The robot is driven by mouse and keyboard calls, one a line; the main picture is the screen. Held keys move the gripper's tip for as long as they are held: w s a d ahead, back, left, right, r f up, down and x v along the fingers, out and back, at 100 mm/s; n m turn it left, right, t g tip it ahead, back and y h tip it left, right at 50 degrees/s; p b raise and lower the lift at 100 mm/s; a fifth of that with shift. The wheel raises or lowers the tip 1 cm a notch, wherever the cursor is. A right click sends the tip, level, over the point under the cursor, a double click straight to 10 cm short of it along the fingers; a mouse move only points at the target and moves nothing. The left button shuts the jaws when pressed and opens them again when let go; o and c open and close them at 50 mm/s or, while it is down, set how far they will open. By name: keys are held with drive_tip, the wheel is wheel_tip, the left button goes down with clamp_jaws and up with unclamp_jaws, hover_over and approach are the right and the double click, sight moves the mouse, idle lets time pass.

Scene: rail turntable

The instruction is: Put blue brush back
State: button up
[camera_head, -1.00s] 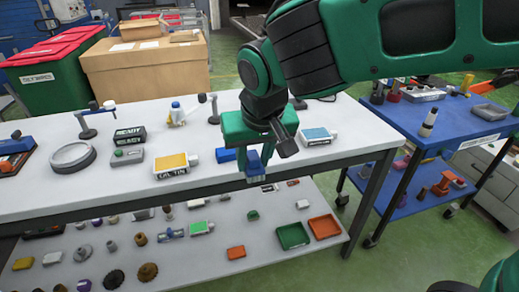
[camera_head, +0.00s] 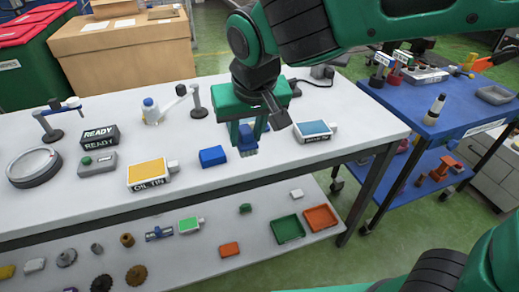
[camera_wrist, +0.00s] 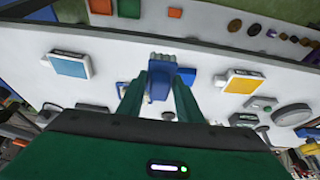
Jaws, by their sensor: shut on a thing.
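My gripper (camera_head: 249,128) is shut on the blue brush (camera_head: 247,143), which hangs below the fingers with its paler end down. In the wrist view the brush (camera_wrist: 160,76) sits between the two green fingers. It appears above the white table, near its front edge; the exact height is hard to tell. A plain blue block (camera_head: 213,156) lies on the table just left of the brush, and also shows beside it in the wrist view (camera_wrist: 187,77).
A blue-topped tin (camera_head: 315,131) lies right of my gripper, and a yellow oil tin (camera_head: 148,174) to the left. A READY sign (camera_head: 100,136) and small stands are further left. A lower shelf (camera_head: 190,258) holds trays and parts. A blue cart (camera_head: 440,112) stands right.

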drive_tip(key=w+d+f, duration=0.1)
drive_tip(key=w+f, duration=0.1)
drive_tip(key=w, duration=0.1)
drive_tip(key=w+d+f, duration=0.1)
drive_tip(key=w+f, duration=0.1)
drive_tip(key=w, duration=0.2)
drive_tip(key=w+d+f, duration=0.1)
drive_tip(key=w+f, duration=0.2)
drive_tip(key=shift+w+d, duration=0.25)
drive_tip(key=shift+w, duration=0.15)
drive_tip(key=shift+f, duration=2)
drive_tip(key=shift+f, duration=0.1)
drive_tip(key=o, duration=1)
drive_tip(key=v, duration=1.2)
